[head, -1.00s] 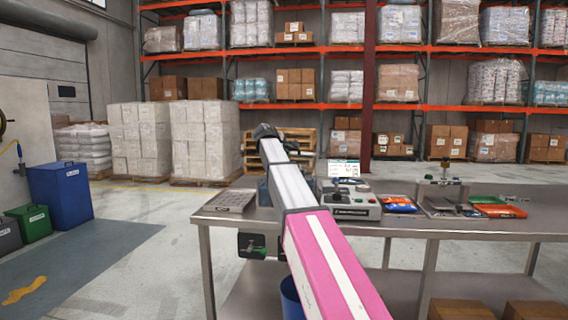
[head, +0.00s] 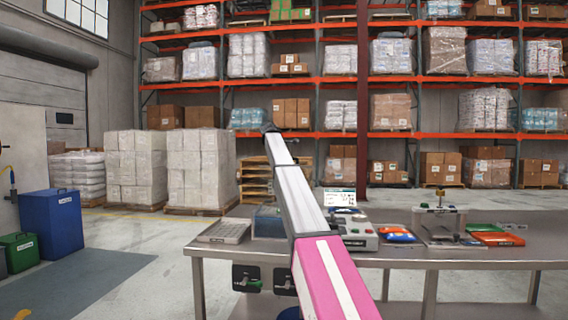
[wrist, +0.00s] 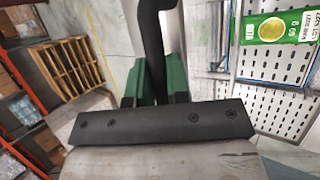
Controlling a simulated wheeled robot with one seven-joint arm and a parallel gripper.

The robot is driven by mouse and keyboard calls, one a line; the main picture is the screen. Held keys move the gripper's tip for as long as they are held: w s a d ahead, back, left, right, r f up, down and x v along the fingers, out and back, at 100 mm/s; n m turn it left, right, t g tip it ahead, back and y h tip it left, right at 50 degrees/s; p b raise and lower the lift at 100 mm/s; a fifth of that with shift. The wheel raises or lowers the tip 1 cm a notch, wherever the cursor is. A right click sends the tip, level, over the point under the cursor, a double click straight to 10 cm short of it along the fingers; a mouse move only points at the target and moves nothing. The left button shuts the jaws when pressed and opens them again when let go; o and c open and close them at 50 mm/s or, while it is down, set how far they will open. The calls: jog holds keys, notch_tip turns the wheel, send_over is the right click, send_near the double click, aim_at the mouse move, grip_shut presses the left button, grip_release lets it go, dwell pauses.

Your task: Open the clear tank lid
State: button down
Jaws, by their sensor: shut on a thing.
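In the wrist view my gripper (wrist: 154,86) has its two green fingers shut on a dark bar-like handle (wrist: 150,35), which runs upward out of the picture. I cannot tell from this view whether the handle belongs to the tank lid. In the head view my arm reaches away over the bench and its far end hides the gripper. A bluish see-through box (head: 267,222), perhaps the tank, stands on the bench just left of my arm, partly hidden by it. Its lid cannot be made out clearly.
The steel bench (head: 400,258) carries a slotted grey tray (head: 223,232), a grey weigher (head: 358,236), blue and red packets (head: 396,235) and an orange tray (head: 497,238). A perforated metal surface (wrist: 275,62) with a green label shows in the wrist view.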

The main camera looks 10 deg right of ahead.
jog(key=shift+w+d, duration=0.3)
jog(key=shift+w, duration=0.55)
jog(key=shift+w+d, duration=0.25)
jog(key=shift+w, duration=0.55)
jog(key=shift+w+d, duration=0.3)
jog(key=shift+w, duration=0.55)
jog(key=c, duration=1.1)
grip_release()
jog(key=shift+f, duration=0.1)
jog(key=shift+a, duration=0.1)
jog(key=v, duration=1)
jog(key=shift+s+r, duration=0.15)
jog(key=shift+r, duration=0.25)
jog(key=shift+a, duration=0.1)
